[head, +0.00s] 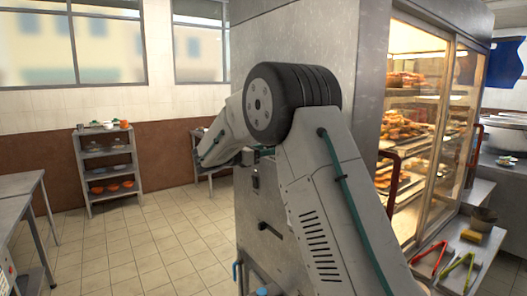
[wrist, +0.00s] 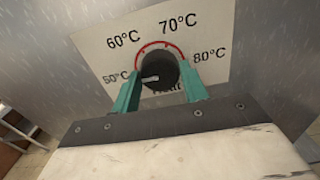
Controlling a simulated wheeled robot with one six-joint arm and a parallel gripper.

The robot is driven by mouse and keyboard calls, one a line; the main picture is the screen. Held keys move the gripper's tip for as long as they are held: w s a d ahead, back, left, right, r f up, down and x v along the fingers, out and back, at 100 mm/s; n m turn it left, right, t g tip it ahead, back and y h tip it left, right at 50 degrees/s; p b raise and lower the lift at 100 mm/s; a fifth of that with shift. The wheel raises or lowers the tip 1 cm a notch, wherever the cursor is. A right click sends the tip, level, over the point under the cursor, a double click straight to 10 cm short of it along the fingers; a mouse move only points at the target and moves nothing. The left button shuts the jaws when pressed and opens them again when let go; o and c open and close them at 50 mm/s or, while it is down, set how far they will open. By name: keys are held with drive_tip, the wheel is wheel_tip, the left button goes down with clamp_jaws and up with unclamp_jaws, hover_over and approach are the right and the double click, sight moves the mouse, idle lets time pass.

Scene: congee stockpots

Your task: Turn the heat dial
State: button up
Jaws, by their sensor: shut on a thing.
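In the wrist view the black heat dial (wrist: 158,72) sits on a pale plate (wrist: 122,64) marked 50°C, 60°C, 70°C and 80°C, with a red arc around the dial's top. A pale pointer mark on the dial lies on its lower left part, toward the 50°C side. My gripper (wrist: 160,88) has its two teal fingers on either side of the dial, shut on it. The fingers partly cover the text under the dial. In the head view my arm hides the dial and my gripper.
The dial plate is on a grey metal panel (wrist: 268,60). In the head view a lit glass food cabinet (head: 425,120) stands to the right, with red and green tongs (head: 458,262) on a shelf below. A small rack (head: 108,165) stands at the back left. The tiled floor (head: 150,240) at left is clear.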

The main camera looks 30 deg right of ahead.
drive_tip(key=m, duration=2.3)
drive_tip(key=shift+f+m, duration=0.1)
drive_tip(key=shift+m, duration=0.2)
idle(0.4)
drive_tip(key=o, duration=1)
